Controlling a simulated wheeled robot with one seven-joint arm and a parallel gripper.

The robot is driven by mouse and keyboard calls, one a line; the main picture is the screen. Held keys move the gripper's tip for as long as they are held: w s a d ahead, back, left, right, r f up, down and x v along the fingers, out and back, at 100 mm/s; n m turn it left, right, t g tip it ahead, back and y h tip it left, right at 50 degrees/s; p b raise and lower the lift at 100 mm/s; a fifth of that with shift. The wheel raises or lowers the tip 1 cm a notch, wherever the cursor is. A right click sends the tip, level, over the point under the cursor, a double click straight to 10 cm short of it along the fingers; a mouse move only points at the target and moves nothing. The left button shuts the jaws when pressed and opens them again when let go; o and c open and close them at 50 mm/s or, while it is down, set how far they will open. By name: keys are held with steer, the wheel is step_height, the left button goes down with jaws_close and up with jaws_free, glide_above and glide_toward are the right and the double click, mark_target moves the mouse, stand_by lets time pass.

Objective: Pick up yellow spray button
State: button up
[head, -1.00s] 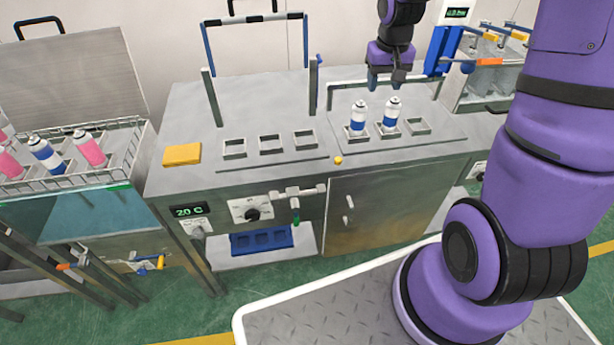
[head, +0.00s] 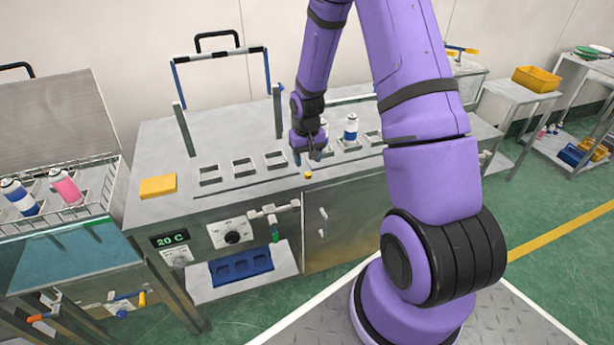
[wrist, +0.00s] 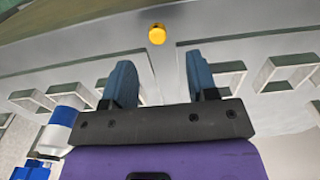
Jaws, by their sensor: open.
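The yellow spray button (head: 308,174) is a small knob lying near the front edge of the steel workbench, just in front of the square holders. In the wrist view the button (wrist: 157,34) shows ahead of my fingertips, roughly midway between them and apart from them. My gripper (head: 309,158) is above the bench, slightly behind the button. In the wrist view its two blue fingers (wrist: 161,80) are apart with nothing between them.
A blue and white can (head: 351,128) stands in a holder right of my gripper; another is mostly hidden behind the gripper. Empty square holders (head: 242,167) and a yellow block (head: 158,187) lie to the left. A rack with cans (head: 66,188) is at far left.

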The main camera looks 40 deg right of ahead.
mark_target(308, 174)
steer(key=shift+s+f, duration=0.2)
steer(key=shift+f, duration=2.5)
jaws_close()
